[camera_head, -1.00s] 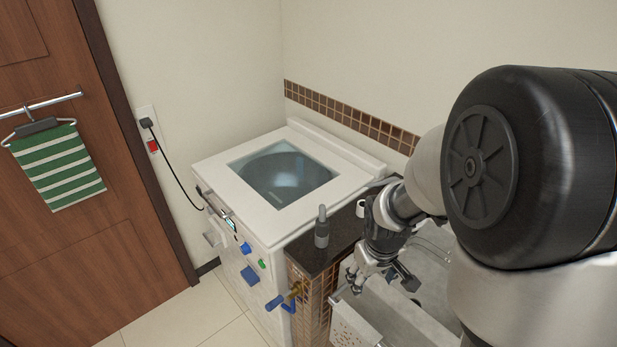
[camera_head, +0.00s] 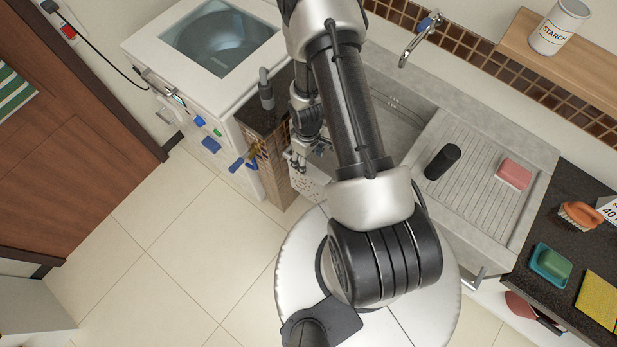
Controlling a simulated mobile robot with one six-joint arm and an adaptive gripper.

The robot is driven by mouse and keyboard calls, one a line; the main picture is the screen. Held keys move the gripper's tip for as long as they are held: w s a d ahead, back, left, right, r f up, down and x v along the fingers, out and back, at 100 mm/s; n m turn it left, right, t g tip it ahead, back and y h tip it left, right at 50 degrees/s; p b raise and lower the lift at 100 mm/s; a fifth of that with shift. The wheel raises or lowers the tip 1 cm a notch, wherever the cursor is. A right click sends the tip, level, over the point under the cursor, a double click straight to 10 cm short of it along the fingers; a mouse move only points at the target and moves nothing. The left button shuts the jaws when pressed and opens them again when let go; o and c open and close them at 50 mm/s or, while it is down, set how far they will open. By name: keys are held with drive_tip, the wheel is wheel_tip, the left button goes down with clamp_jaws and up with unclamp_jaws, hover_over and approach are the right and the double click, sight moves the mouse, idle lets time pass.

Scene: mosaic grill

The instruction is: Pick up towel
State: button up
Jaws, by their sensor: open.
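A green and white striped towel (camera_head: 14,90) hangs on the brown door at the far left. Only its right part is inside the picture; its hanger is out of view. My gripper (camera_head: 298,160) is small and partly hidden by my arm, near the front left edge of the sink and beside the tiled counter end. It is open, and I see nothing held in it. It is far to the right of the towel, with the washer between them.
A white washer (camera_head: 150,45) stands left of my gripper. The sink drainboard (camera_head: 470,190) holds a black cylinder (camera_head: 442,162) and a pink sponge (camera_head: 514,174). A yellow cloth (camera_head: 600,298) lies at right. The tiled floor (camera_head: 170,230) is clear.

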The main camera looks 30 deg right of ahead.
wheel_tip(320, 180, down, 10)
drive_tip(key=b, duration=0.9)
drive_tip(key=f+b, duration=0.2)
drive_tip(key=b, duration=0.1)
drive_tip(key=f+b, duration=0.3)
drive_tip(key=shift+s+d, duration=0.15)
drive_tip(key=shift+s, duration=0.05)
drive_tip(key=c, duration=1.2)
drive_tip(key=shift+o, duration=0.2)
wheel_tip(320, 180, up, 28)
drive_tip(key=p, duration=2.3)
hover_over(308, 169)
drive_tip(key=shift+s+d, duration=0.15)
drive_tip(key=shift+b, duration=0.45)
